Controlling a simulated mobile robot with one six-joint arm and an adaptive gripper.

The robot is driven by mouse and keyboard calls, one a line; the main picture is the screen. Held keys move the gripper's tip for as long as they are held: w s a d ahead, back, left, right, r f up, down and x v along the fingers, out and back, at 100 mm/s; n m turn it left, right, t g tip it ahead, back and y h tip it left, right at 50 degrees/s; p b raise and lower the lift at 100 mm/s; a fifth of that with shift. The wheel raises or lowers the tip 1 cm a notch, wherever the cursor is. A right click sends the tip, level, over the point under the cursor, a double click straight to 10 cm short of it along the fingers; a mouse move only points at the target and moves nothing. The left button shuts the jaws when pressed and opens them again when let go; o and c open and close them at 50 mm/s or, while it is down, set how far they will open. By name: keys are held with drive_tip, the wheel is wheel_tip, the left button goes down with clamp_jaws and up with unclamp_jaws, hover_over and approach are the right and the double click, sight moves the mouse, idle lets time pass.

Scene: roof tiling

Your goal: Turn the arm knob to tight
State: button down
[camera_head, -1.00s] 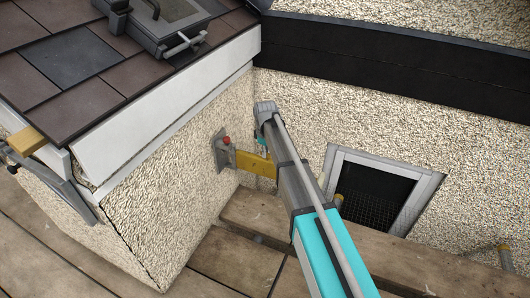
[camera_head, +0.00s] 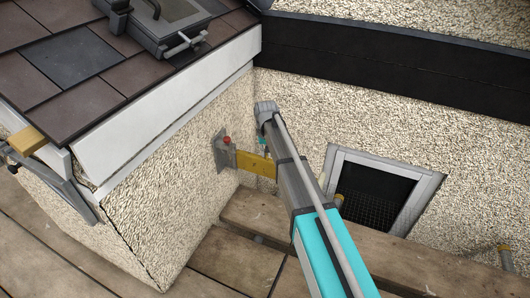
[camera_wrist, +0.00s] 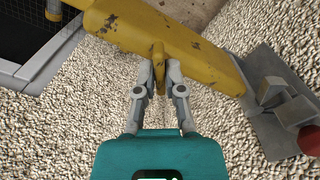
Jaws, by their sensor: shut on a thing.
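A worn yellow arm (camera_head: 257,165) reaches out from a grey metal bracket (camera_head: 222,151) on the pebble-dashed wall. In the wrist view the yellow arm (camera_wrist: 180,42) crosses the top, with a narrow yellow knob (camera_wrist: 159,54) standing out from its edge. My gripper (camera_wrist: 159,70) is shut on this knob, one finger on each side. A red knob (camera_head: 227,140) sits on the bracket; it also shows at the right of the wrist view (camera_wrist: 309,140). No tight mark is legible. My arm hides part of the yellow arm's far end in the head view.
A framed grated opening (camera_head: 379,192) is in the wall to the right of my arm. Wooden planks (camera_head: 235,262) lie below. The tiled roof (camera_head: 75,65) and its white edge board (camera_head: 165,103) are at upper left.

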drive_tip(key=m, duration=0.6)
drive_tip(key=shift+m, duration=0.4)
drive_tip(key=c, duration=0.7)
unclamp_jaws()
drive_tip(key=shift+c, duration=0.2)
drive_tip(key=shift+r, duration=0.2)
